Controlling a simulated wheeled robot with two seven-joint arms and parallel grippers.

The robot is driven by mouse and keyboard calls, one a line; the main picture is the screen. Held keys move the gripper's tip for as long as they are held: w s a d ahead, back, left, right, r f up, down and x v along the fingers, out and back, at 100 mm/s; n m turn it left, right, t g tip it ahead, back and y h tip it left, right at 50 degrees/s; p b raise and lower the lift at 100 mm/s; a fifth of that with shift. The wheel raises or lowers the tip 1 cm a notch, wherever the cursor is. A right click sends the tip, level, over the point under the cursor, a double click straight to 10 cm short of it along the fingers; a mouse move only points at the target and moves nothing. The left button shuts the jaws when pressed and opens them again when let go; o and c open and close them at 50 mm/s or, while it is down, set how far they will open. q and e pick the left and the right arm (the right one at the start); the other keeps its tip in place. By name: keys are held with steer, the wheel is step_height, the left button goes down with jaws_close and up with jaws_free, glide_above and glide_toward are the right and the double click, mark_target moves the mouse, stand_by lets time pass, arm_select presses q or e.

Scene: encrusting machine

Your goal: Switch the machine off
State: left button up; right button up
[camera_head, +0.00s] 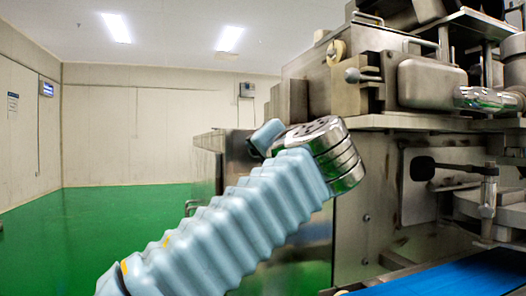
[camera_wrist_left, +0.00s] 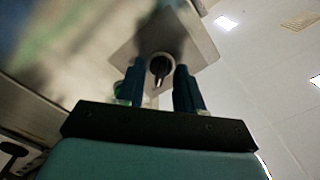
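The encrusting machine (camera_head: 375,215) fills the right side of the head view. In the left wrist view a round black rotary knob (camera_wrist_left: 160,65) with a pale mark toward its lower side sits on a grey metal plate (camera_wrist_left: 200,38). My left gripper (camera_wrist_left: 160,72) is open. Its two dark blue fingers stand one on each side of the knob in the picture, with gaps visible on both sides. I cannot tell how near the fingertips are to the plate. In the head view the fingers are hidden behind my left arm's wrist. My right gripper is not in view.
A small green part (camera_wrist_left: 118,90) shows beside the left finger, partly hidden. A blue conveyor belt (camera_head: 450,278) lies at the lower right. A black-ended lever (camera_head: 423,168) juts out from the machine. The green floor (camera_head: 100,225) at the left is clear.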

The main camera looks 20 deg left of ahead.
arm_select(q)
steer(key=v, duration=1.4)
